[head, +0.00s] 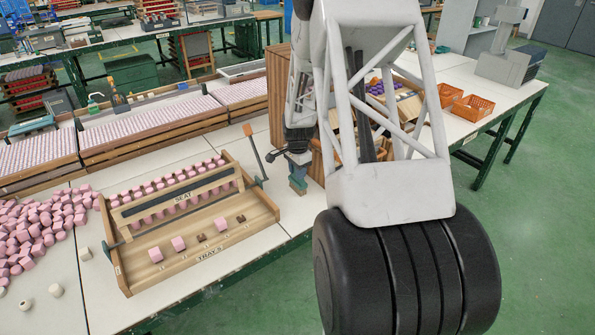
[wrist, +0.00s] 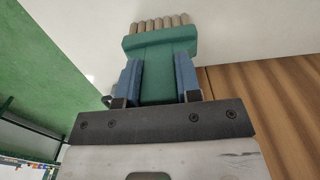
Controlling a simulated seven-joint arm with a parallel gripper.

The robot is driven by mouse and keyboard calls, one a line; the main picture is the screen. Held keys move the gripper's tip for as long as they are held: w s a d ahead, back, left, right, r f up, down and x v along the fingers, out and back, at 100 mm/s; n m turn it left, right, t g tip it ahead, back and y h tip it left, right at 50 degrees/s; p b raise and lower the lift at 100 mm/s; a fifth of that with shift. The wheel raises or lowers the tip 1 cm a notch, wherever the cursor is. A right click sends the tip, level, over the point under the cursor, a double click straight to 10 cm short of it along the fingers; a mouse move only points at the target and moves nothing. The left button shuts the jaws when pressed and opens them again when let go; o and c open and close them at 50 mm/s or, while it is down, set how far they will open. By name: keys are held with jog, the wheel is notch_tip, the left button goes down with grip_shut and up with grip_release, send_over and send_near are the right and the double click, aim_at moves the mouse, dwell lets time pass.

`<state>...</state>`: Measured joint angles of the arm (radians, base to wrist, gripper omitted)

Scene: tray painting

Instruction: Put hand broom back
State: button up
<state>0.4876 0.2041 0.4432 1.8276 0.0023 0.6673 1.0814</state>
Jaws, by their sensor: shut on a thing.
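The hand broom has a green body (wrist: 160,45) with a row of tan bristles at its far end in the wrist view. My gripper (wrist: 158,76) has its two blue fingers shut on the broom's green body, one on each side. In the head view my gripper (head: 299,171) points down over the white table, right of the wooden tray marked TRAY 5 (head: 270,212). The broom (head: 298,184) shows there as a small teal piece under the fingers. I cannot tell whether the bristles touch the table.
A wooden surface (wrist: 245,90) lies close to the right of my gripper in the wrist view. Pink blocks (head: 40,230) are heaped at left. Orange baskets (head: 472,108) stand on the table at right.

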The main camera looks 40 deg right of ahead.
jog(key=o, duration=0.9)
jog(key=shift+f, duration=0.1)
notch_tip(320, 180, up, 12)
jog(key=shift+r, duration=0.15)
dwell(0.8)
